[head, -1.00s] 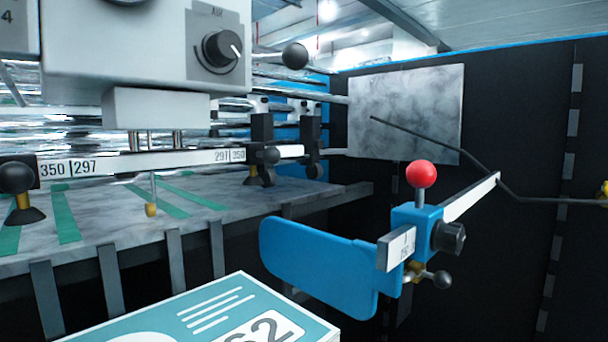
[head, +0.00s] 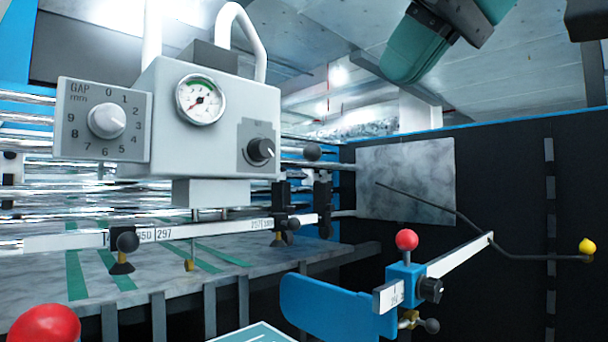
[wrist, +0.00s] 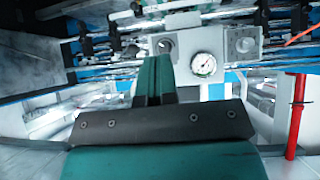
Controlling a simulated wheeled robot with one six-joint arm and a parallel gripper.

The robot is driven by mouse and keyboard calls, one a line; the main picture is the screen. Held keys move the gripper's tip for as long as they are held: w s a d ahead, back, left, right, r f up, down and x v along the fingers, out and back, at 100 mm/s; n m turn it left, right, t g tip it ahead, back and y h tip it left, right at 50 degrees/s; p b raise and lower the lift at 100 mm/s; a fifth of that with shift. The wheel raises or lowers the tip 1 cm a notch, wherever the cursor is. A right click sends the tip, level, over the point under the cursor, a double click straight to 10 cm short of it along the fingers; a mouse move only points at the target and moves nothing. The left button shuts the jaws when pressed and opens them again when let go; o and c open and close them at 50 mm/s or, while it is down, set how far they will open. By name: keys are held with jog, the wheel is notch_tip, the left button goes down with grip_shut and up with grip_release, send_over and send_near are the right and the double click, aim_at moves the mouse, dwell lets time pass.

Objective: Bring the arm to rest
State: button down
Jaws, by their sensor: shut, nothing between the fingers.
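My gripper (wrist: 153,68) shows in the wrist view as two teal fingers pressed together, pointing up the picture from a dark bracket. It is shut and empty. Behind its tips is the grey machine box with the pressure gauge (wrist: 203,65); I see no contact with it. In the head view, a teal and dark part of my arm (head: 420,45) hangs at the top right, high above the machine and apart from it.
The grey control box (head: 215,110) with a gap dial stands at the left over shiny rollers. A blue stop with a red ball knob (head: 407,240) is at the lower right. A thin bent rod with a yellow ball (head: 587,246) juts before the dark wall. A red pole (wrist: 296,115) shows in the wrist view.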

notch_tip(320, 180, down, 14)
jog(key=w+d+g+h+p, duration=0.1)
jog(key=w+g+h+p, duration=0.1)
jog(key=g+p, duration=0.15)
jog(key=s+d+f+g+p, duration=0.2)
jog(key=s+f, duration=0.2)
jog(key=f, duration=0.4)
jog(key=s+d+f+m+g+p, duration=0.1)
jog(key=s+d+f+g+p, duration=0.1)
jog(key=s+f, duration=0.3)
notch_tip(320, 180, down, 3)
jog(key=shift+s+d+f+p, duration=0.15)
jog(key=shift+d+p, duration=0.2)
jog(key=shift+p, duration=0.35)
